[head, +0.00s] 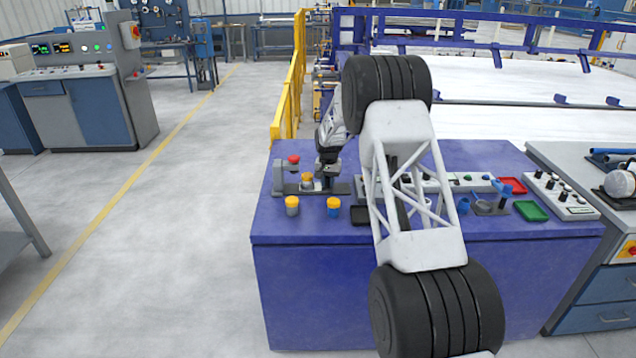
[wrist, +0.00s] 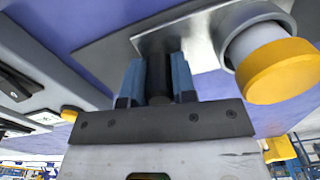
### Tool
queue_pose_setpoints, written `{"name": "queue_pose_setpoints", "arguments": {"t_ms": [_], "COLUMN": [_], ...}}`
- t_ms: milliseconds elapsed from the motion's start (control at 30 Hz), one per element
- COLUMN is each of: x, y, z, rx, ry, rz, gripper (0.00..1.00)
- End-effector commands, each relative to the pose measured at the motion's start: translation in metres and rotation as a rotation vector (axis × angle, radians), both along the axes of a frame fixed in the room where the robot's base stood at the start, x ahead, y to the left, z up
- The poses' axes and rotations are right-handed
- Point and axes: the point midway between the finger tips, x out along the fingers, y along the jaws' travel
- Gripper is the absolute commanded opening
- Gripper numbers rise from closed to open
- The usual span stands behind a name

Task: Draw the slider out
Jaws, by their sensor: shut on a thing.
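My gripper (head: 331,174) is at the left end of the blue table, over a grey fixture (head: 280,178) with a dark base. In the wrist view its two blue-grey fingers (wrist: 157,85) are shut on a dark upright post (wrist: 157,68), which I take to be the slider's handle. The post meets a grey metal bar on a flat plate (wrist: 105,42). A yellow-capped grey cylinder (wrist: 278,70) is close to the right of the fingers. In the head view the fixture has a red knob (head: 293,159) and a yellow-topped piece (head: 307,179). My fingers partly hide the handle.
Two yellow-capped cylinders, one grey (head: 292,206) and one blue (head: 333,207), stand in front of the fixture. Red (head: 512,186) and green (head: 531,211) trays lie at the right. A yellow railing (head: 287,100) rises behind. My arm hides the table's middle.

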Motion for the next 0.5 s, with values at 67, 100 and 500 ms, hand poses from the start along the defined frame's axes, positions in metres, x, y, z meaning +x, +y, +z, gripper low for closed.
{"name": "queue_pose_setpoints", "arguments": {"t_ms": [67,100,500], "x": [0.0,0.0,0.0], "y": [-0.021,-0.03,-0.066], "z": [0.001,0.0,0.0], "rx": [0.0,0.0,0.0], "ry": [-0.001,-0.001,-0.001], "rz": [-0.003,-0.003,0.0], "gripper": [0.0,0.0,0.0]}}
